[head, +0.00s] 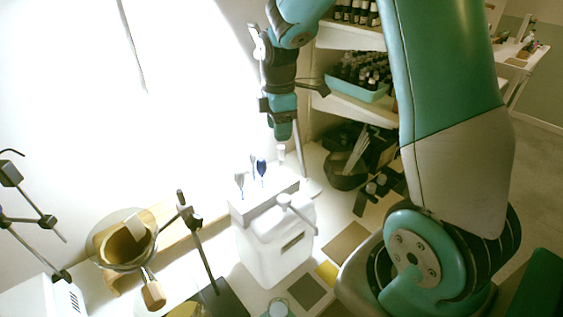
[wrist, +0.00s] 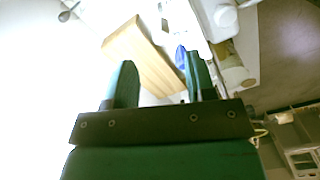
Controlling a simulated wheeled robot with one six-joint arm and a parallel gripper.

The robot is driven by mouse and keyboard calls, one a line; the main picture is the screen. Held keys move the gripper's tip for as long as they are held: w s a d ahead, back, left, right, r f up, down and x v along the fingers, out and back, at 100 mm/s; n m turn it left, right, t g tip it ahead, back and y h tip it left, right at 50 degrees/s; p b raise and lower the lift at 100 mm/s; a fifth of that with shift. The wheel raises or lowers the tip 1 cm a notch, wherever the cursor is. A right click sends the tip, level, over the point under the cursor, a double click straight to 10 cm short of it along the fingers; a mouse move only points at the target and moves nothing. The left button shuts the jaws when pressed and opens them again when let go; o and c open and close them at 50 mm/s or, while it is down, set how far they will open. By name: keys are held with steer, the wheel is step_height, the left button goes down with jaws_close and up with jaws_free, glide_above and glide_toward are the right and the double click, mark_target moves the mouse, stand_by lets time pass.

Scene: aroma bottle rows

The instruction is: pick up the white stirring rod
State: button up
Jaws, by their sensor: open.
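My gripper (head: 283,132) hangs above the white stand at the back centre in the head view. In the wrist view its two green fingers are apart (wrist: 160,65), with nothing clearly held between them. A thin piece with a pale top (head: 281,152) stands just below the gripper in the head view; it may be the white stirring rod, but I cannot be sure. Blue-headed rods (head: 262,167) stand to its left. In the wrist view a blue head (wrist: 180,57) shows beside the right finger. The glare hides fine detail.
A white box-shaped device (head: 275,250) stands in front of the rods. Shelves with bottles in a teal tray (head: 357,90) and a dark basket (head: 345,165) are close on the right.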

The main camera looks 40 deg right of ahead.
mark_target(281, 159)
step_height(281, 159, down, 4)
steer(key=shift+r+p, duration=0.25)
steer(key=shift+p, duration=0.1)
steer(key=shift+s+d+f+p, duration=0.1)
steer(key=shift+f+p, duration=0.55)
steer(key=shift+f, duration=0.75)
steer(key=shift+s+f+p, duration=0.1)
steer(key=shift+f+p, duration=0.55)
steer(key=shift+f, duration=0.7)
steer(key=shift+c, duration=0.2)
steer(key=c, duration=0.8)
